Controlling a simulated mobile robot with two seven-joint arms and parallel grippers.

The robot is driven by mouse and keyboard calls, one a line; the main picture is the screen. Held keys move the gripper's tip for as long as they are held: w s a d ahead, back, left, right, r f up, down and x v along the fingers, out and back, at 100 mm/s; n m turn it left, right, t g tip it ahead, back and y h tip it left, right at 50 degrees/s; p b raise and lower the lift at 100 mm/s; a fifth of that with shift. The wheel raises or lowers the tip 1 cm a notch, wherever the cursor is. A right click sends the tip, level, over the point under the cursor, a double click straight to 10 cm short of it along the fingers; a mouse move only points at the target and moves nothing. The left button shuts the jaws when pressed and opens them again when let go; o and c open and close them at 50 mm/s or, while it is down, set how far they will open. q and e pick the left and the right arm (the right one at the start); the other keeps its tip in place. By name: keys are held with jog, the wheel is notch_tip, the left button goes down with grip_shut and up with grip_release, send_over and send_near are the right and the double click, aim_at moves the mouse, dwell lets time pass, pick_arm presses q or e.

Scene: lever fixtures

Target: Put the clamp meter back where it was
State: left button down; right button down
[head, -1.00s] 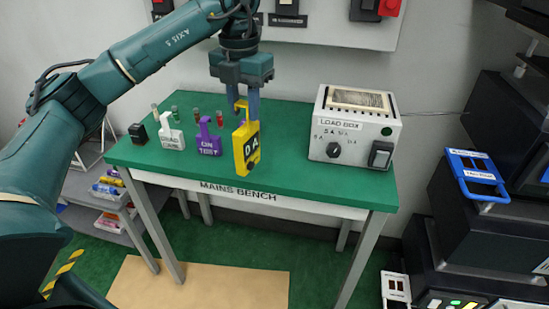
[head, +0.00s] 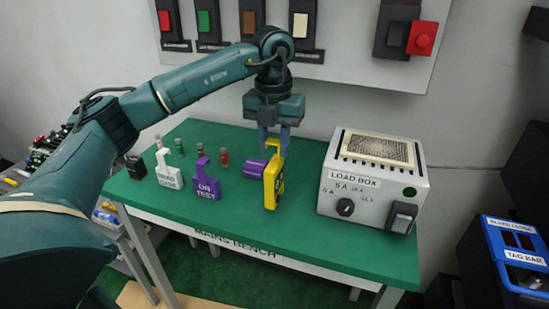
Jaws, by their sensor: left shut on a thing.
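The yellow clamp meter (head: 270,188) is upright over the green mains bench (head: 225,225), between the purple ON TEST tag (head: 207,187) and the load box (head: 370,180). My left gripper (head: 273,143) points down from above and is shut on the meter's upper jaw end. I cannot tell whether the meter's lower end touches the bench top or hangs just above it. A purple cylinder (head: 254,169) lies right behind it, partly hidden by the meter. My right gripper is not in view.
Bare bench lies in front of the meter.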

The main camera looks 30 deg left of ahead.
aim_at(274, 163)
pick_arm(q)
notch_tip(274, 163, down, 3)
jog(key=shift+f, duration=0.25)
jog(key=shift+f, duration=0.1)
jog(key=c, duration=1.1)
grip_release()
